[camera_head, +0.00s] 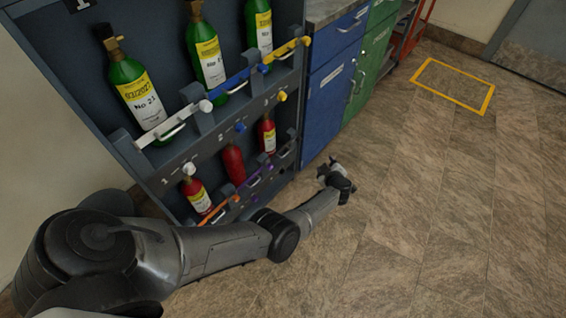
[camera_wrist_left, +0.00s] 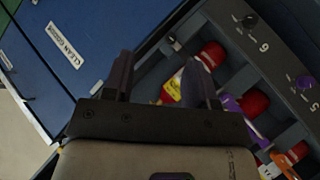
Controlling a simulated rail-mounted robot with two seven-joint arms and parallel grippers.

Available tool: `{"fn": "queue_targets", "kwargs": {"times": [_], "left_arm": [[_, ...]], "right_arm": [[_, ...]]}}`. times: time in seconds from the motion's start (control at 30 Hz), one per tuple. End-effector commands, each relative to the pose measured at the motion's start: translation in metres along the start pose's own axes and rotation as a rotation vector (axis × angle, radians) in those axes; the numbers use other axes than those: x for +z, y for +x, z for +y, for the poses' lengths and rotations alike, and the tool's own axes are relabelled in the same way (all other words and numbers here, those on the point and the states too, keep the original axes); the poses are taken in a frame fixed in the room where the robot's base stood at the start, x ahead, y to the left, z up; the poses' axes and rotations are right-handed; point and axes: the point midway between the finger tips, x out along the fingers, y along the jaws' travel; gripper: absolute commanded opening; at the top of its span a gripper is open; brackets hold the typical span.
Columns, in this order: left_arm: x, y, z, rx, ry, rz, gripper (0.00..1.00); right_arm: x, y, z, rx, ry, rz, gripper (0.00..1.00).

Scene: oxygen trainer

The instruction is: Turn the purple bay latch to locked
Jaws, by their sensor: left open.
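The purple knob (camera_wrist_left: 303,82) of bay 5 shows at the right of the left wrist view, on the dark rack panel. The purple bar (camera_head: 258,176) of that bay crosses the lower row of the rack in the head view, and it also shows in the left wrist view (camera_wrist_left: 234,104). My left gripper (camera_head: 337,178) is open and empty, low over the floor, to the right of the rack's lower row. Its two fingers (camera_wrist_left: 163,73) are spread in the left wrist view and apart from the purple knob. My right gripper is not in view.
The upper row holds several green cylinders (camera_head: 138,92) behind white, blue and yellow bars. Red cylinders (camera_head: 196,193) stand in the lower row. A black knob (camera_wrist_left: 250,20) marks bay 6. Blue (camera_head: 333,95) and green cabinets stand beyond the rack. The floor at right is clear.

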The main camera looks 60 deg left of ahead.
Motion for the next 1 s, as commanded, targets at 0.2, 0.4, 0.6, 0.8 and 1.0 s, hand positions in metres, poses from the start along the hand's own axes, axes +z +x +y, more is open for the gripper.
{"fn": "queue_targets", "kwargs": {"times": [0.2, 0.4, 0.6, 0.8, 1.0], "left_arm": [[-0.03, -0.017, -0.067, -0.392, 0.137, 0.204, 0.52], [-0.053, -0.037, -0.09, -0.606, 0.275, 0.314, 0.52], [-0.06, -0.04, -0.096, -0.664, 0.372, 0.317, 0.52], [-0.068, -0.022, -0.11, -0.665, 0.383, 0.316, 0.52], [-0.083, 0.008, -0.131, -0.663, 0.382, 0.317, 0.52]], "right_arm": [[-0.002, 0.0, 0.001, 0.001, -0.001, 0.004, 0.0], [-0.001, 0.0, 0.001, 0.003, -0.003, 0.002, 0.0], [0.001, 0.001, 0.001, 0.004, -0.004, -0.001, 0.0], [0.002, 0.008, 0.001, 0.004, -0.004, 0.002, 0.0], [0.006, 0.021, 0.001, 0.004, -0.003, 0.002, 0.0]]}}
